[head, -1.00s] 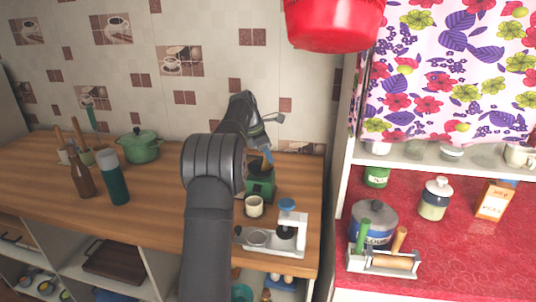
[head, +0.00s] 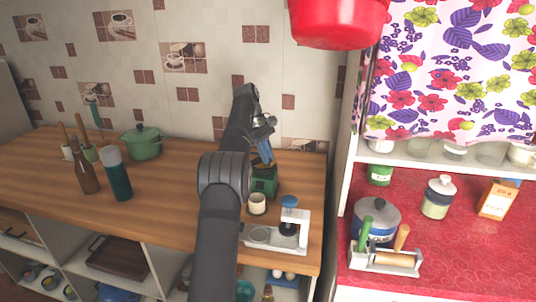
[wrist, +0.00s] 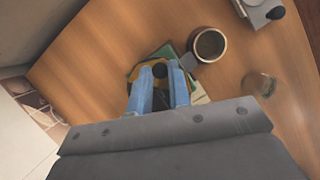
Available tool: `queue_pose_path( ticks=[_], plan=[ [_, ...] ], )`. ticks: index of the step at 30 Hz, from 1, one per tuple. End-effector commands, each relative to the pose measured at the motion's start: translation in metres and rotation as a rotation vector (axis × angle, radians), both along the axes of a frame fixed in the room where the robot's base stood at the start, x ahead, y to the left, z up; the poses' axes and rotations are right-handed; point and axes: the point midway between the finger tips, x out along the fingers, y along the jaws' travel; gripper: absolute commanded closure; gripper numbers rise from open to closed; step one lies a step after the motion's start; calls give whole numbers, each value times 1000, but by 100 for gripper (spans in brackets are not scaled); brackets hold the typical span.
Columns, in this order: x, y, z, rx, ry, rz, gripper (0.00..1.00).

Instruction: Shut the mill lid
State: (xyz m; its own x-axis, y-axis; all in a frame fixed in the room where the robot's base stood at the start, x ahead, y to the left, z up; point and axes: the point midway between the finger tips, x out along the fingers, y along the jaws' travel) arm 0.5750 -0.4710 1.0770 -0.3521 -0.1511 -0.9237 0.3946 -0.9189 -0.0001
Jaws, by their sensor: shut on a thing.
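The mill (head: 264,186) is a small green box standing on the wooden counter, with my arm beside and partly in front of it. In the wrist view, part of its green body (wrist: 168,50) and a yellowish top show around my fingers. My gripper (head: 264,152) is at the top of the mill. In the wrist view, my gripper's (wrist: 160,76) blue fingers are shut on a dark knob-like part, seemingly of the mill lid (wrist: 160,71). The fingers hide much of the lid, so I cannot tell how far open it is.
A cream cup (head: 257,205) stands close in front of the mill. A green pot (head: 143,144), a teal flask (head: 116,176) and a brown bottle (head: 87,176) stand left. A red hanging vessel (head: 338,20) is above.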

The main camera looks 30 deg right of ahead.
Motion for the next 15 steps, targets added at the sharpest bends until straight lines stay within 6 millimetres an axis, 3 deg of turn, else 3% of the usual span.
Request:
queue_pose_path(
  ticks=[15],
  plan=[
    [1, 3, 1, -1, -4, -115, 100]
  ],
)
